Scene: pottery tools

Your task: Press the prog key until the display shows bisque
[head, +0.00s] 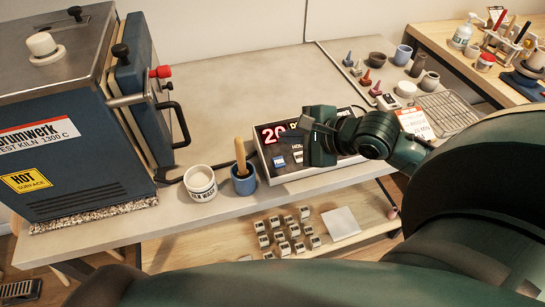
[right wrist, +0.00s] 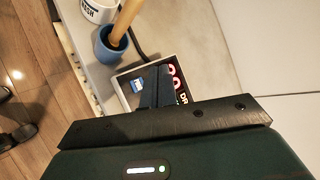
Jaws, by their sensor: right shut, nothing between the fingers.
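The controller box (head: 283,174) lies on the table right of the kiln, with a dark face and pale rim. Its display (head: 270,133) shows lit red digits starting with "20"; the rest is hidden behind my right gripper. A blue key (head: 279,162) and a pale key (head: 297,156) show on its face; I cannot read which is prog. My right gripper (head: 308,126) is shut and empty over the face, covering its middle. In the right wrist view the shut fingers (right wrist: 153,88) reach over the box, beside the blue key (right wrist: 137,86); contact cannot be told. My left gripper is not in view.
The blue kiln (head: 70,125) stands at the left. A white tub (head: 201,184) and a blue cup (head: 243,182) with a wooden-handled tool stand just left of the box. Small pots and a wire rack (head: 447,110) lie behind my right arm. The table behind the box is clear.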

